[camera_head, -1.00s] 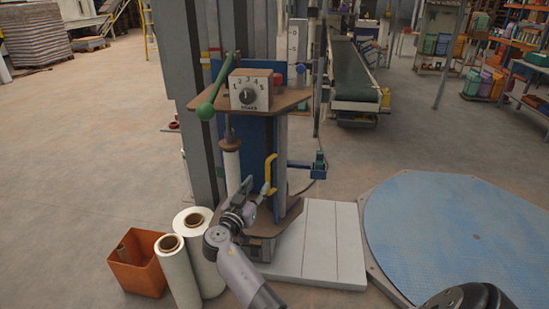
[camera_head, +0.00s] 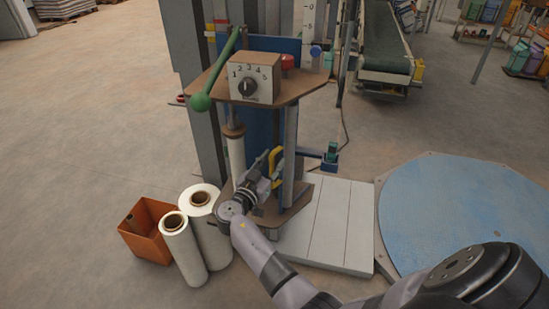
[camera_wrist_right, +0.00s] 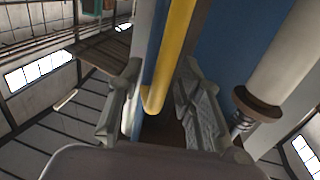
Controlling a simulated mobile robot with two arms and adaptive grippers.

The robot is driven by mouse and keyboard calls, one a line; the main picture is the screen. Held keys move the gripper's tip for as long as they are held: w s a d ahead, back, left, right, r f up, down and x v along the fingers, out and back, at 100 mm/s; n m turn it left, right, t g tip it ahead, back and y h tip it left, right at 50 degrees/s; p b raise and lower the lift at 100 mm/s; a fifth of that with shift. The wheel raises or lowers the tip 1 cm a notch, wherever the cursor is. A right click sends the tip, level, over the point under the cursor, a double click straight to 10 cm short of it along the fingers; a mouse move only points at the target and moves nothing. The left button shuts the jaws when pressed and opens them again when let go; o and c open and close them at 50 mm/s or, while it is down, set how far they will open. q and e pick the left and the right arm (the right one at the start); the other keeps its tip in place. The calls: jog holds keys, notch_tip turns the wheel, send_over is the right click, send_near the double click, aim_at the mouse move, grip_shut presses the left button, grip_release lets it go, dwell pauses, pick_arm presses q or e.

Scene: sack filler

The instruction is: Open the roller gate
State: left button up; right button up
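The roller gate's yellow handle (camera_head: 276,164) stands upright on the front of the blue and brown wrapping machine, right of the white film roll (camera_head: 236,155). My right gripper (camera_head: 264,166) is at the handle. In the right wrist view the yellow handle (camera_wrist_right: 172,55) runs down between the two grey fingers (camera_wrist_right: 160,100) and bends at its lower end. The fingers are spread, with gaps on both sides of the handle. Behind it are a blue panel (camera_wrist_right: 222,45) and the film roll (camera_wrist_right: 287,65). The gate's own edges are hard to make out. My left gripper is not in view.
A control box with a numbered dial (camera_head: 254,80) and a green lever (camera_head: 216,70) sit on top. White rolls (camera_head: 182,250) and an orange bin (camera_head: 146,233) stand at lower left. A blue turntable (camera_head: 460,210) lies right. Open floor lies left.

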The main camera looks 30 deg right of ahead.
jog(key=shift+a, duration=0.1)
grip_shut()
dwell(0.3)
dwell(0.4)
